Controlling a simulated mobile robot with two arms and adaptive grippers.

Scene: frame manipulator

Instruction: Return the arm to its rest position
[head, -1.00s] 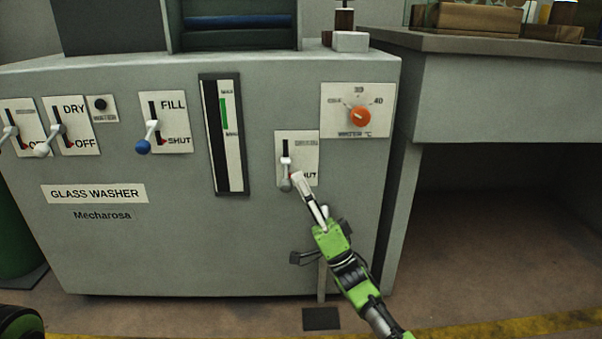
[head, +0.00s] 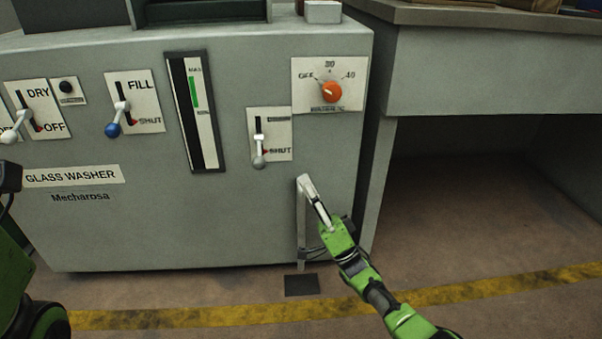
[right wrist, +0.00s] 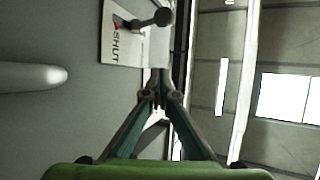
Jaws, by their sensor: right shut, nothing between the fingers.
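My right gripper (head: 303,181) is shut and empty in the head view, in front of the glass washer's grey front panel. It is below and to the right of a grey-knobbed lever (head: 259,160), clear of it. That lever points down at the SHUT mark; its round knob also shows at the top of the right wrist view (right wrist: 163,17). In the right wrist view the fingers (right wrist: 158,78) meet near the middle with nothing between them. At the left edge of the head view a dark and green part of my own body shows; my left gripper cannot be made out.
The glass washer (head: 200,225) has a blue-knobbed FILL lever (head: 113,129), a DRY lever (head: 25,112), a level gauge (head: 193,110) and an orange dial (head: 333,92). A grey bench (head: 470,75) stands at the right with open space beneath. A yellow stripe (head: 200,316) crosses the floor.

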